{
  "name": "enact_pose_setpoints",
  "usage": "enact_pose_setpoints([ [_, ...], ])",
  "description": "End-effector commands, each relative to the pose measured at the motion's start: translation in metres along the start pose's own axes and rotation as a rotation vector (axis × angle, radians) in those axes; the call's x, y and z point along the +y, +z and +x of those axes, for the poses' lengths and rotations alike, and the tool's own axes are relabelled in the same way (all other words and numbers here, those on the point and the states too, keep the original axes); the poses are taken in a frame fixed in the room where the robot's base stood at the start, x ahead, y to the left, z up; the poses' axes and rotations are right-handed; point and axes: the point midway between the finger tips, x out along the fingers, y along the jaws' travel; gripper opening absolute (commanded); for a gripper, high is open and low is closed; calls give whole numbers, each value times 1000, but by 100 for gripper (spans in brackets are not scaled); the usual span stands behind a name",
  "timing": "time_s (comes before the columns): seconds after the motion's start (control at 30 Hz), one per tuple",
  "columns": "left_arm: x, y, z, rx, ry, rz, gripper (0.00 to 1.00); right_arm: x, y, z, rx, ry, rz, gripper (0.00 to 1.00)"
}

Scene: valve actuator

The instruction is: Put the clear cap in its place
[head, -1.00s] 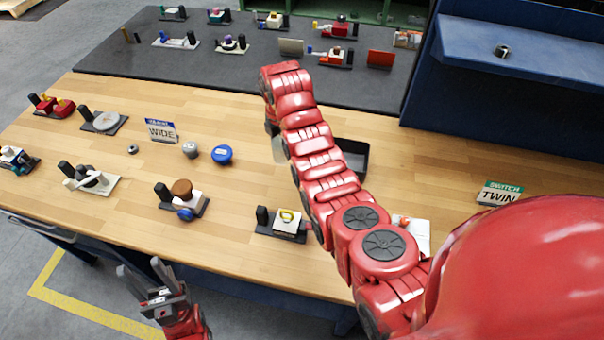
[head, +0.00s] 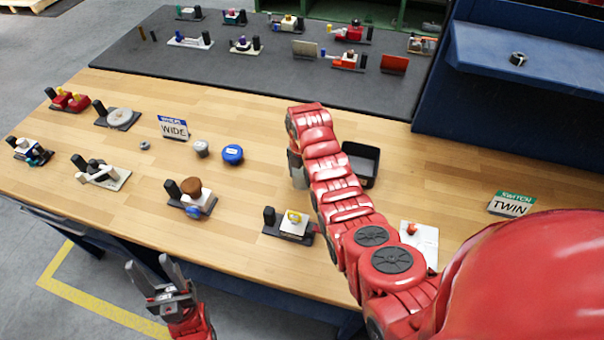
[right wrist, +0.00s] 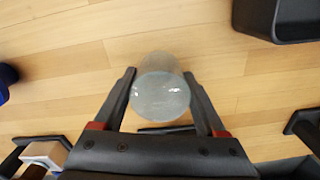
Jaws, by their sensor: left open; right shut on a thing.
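The clear cap (right wrist: 160,95) is a translucent, greyish cylinder between the fingers of my right gripper (right wrist: 159,76) in the right wrist view. The gripper is shut on it and holds it over the wooden table. In the head view the cap (head: 298,178) shows partly below my right gripper (head: 293,158), left of the red arm. A white block with a yellow ring (head: 293,222) on a dark base with a black post stands just in front of it, towards the table's near edge. My left gripper (head: 149,264) is open and empty, off the table's front edge.
A black tray (head: 372,165) stands right of my right gripper. A blue round cap (head: 232,154) and a grey knob (head: 201,149) lie to the left. A brown-topped device (head: 192,192) stands nearer the front. A white plate (head: 424,240) is partly behind my arm.

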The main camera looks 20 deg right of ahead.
Motion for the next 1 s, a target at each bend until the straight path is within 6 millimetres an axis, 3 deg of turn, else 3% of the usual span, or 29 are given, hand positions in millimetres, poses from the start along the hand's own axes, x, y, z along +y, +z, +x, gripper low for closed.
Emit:
enact_pose_setpoints([
  [0.43,0,0,-3,0,0,0,50,0,1,11,-3,2,1,21],
  [0.47,0,0,-2,0,0,0,50,0,1,10,-3,2,1,77],
  [0.57,0,0,-1,0,0,0,50,0,0,9,-3,2,1,95],
  [0.6,0,0,-1,0,0,0,50,0,1,9,-3,2,1,100],
  [0.9,0,-1,5,0,0,0,50,0,0,4,-2,2,1,100],
  [1.0,0,0,-2,0,0,0,50,1,1,0,-3,3,1,100],
])
